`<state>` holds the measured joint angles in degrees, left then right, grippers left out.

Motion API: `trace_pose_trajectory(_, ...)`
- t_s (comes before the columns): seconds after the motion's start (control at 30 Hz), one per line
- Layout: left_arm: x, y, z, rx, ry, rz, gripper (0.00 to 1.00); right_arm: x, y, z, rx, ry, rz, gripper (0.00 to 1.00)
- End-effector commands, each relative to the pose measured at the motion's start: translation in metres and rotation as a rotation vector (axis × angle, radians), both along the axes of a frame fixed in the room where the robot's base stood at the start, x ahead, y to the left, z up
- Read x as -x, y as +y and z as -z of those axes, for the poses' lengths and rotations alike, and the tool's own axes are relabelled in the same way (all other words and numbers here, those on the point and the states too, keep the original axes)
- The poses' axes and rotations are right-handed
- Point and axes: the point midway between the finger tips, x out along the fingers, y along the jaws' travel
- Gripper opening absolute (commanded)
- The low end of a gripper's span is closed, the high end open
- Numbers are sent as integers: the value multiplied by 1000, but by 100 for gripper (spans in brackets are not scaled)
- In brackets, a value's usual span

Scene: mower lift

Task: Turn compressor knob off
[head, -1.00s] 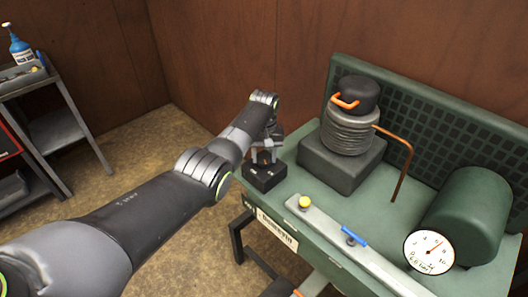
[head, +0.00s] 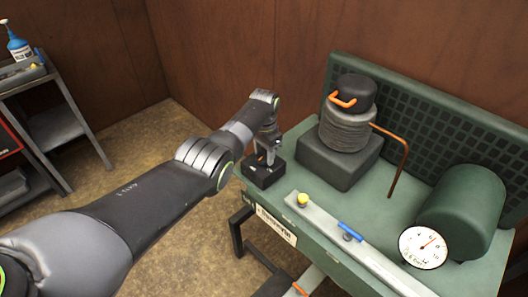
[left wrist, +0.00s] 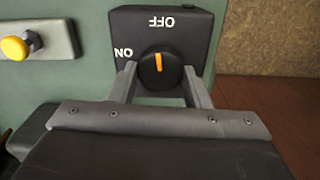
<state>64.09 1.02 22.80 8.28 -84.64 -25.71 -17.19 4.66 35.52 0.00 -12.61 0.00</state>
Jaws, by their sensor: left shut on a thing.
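The compressor knob (left wrist: 160,72) is a round black dial with an orange mark on a black switch box (left wrist: 184,28). White lettering reads OFF at the top and ON at the left, upside down in the left wrist view. The orange mark points up toward OFF. The box also shows in the head view (head: 262,178), at the left end of the green bench. My left gripper (left wrist: 161,82) is shut on the knob, one finger on each side; it comes down from above in the head view (head: 266,157). My right gripper is not in view.
On the green bench (head: 290,227) stand a ribbed compressor (head: 346,130) with a copper pipe, a green tank (head: 462,208), a white gauge (head: 423,247), and a rail with a yellow button (head: 303,199) and blue lever (head: 351,231). A grey cart (head: 52,85) stands far left.

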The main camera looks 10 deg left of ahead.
Motion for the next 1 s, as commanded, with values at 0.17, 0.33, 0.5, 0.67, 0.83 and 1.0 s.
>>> trace_pose_trajectory(0.17,-1,-1,-2,2,-5,85,21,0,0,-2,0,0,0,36)
trace_pose_trajectory(0.33,-1,-1,-2,1,-6,132,21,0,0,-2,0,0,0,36)
trace_pose_trajectory(0.5,-1,-1,-2,1,-7,151,21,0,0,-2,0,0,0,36)
trace_pose_trajectory(0.67,-1,-1,-2,1,-7,155,21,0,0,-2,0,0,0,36)
trace_pose_trajectory(0.83,-1,-1,-2,1,-6,154,21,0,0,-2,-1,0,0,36)
trace_pose_trajectory(1.0,-1,-1,-2,0,-5,153,60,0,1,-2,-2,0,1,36)
